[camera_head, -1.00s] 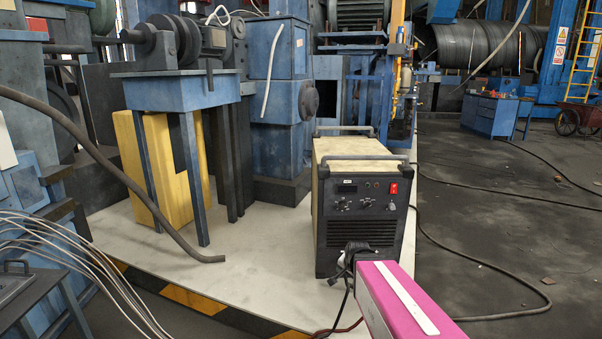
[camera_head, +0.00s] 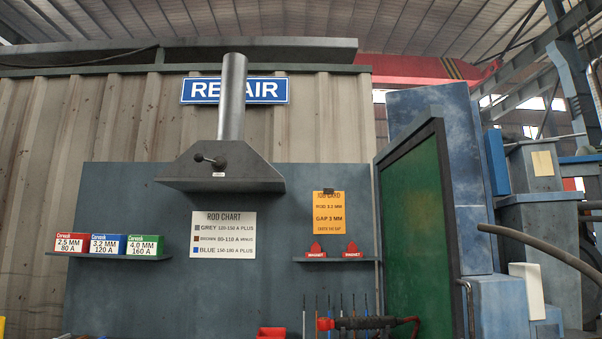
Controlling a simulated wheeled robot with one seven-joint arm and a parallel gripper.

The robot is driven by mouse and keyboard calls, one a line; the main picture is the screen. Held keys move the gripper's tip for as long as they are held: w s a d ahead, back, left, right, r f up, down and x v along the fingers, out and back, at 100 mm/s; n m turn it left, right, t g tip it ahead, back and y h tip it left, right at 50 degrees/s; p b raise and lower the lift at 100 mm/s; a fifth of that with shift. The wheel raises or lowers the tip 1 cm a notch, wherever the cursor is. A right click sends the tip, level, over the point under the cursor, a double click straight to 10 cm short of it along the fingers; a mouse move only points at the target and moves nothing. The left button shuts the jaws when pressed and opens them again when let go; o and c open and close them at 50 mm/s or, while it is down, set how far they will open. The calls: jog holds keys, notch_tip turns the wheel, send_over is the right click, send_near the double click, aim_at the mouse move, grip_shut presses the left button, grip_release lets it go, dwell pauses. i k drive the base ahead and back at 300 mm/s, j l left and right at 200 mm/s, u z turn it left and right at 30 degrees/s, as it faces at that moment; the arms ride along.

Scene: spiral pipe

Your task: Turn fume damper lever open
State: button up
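The fume hood (camera_head: 222,172) is a dark grey sloped hood on the panel, with a round metal duct (camera_head: 232,98) rising from its top. The damper lever (camera_head: 211,160) is a small dark lever with a round knob on the hood's front face. My gripper is not in view, and nothing touches the lever.
Below is a grey panel with a rod chart (camera_head: 223,235), rod boxes (camera_head: 110,246) on a left shelf, a job card (camera_head: 329,212) and red magnets (camera_head: 334,251). A torch-like tool (camera_head: 365,323) and rods stand at the bottom. A green screen (camera_head: 418,235) juts out at right.

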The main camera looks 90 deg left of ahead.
aim_at(198, 157)
jog(key=u, duration=3.5)
